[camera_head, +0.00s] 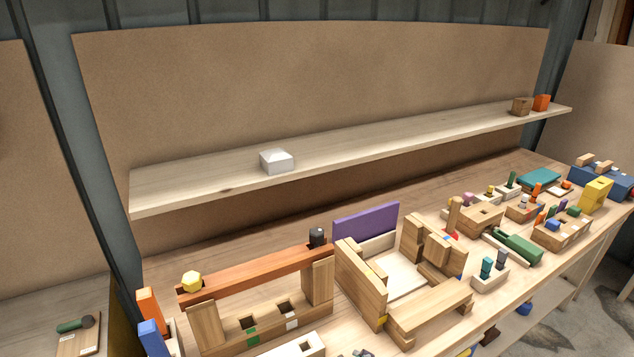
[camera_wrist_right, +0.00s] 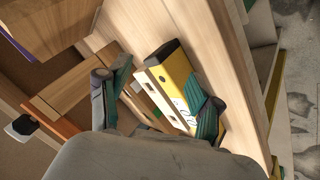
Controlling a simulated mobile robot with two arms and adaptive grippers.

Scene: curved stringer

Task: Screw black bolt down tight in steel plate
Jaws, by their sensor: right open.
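A black bolt (camera_head: 317,236) stands at the right end of a reddish-brown beam (camera_head: 252,275) in the head view. In the right wrist view a black-headed piece (camera_wrist_right: 20,127) shows at the left edge, beside the beam (camera_wrist_right: 50,118). I cannot make out a steel plate in either view. My right gripper (camera_wrist_right: 158,100) is open, with teal-padded fingers. It is apart from the black piece, and nothing is clearly held between its fingers. Neither gripper shows in the head view, and my left gripper is not seen.
A yellow bolt (camera_head: 192,281) sits at the beam's left end. A box-like wooden assembly (camera_head: 385,270) with a purple panel (camera_head: 366,222) stands right of the beam. A shelf (camera_head: 350,149) runs above the bench. A yellow piece (camera_wrist_right: 172,72) lies beyond my right fingers.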

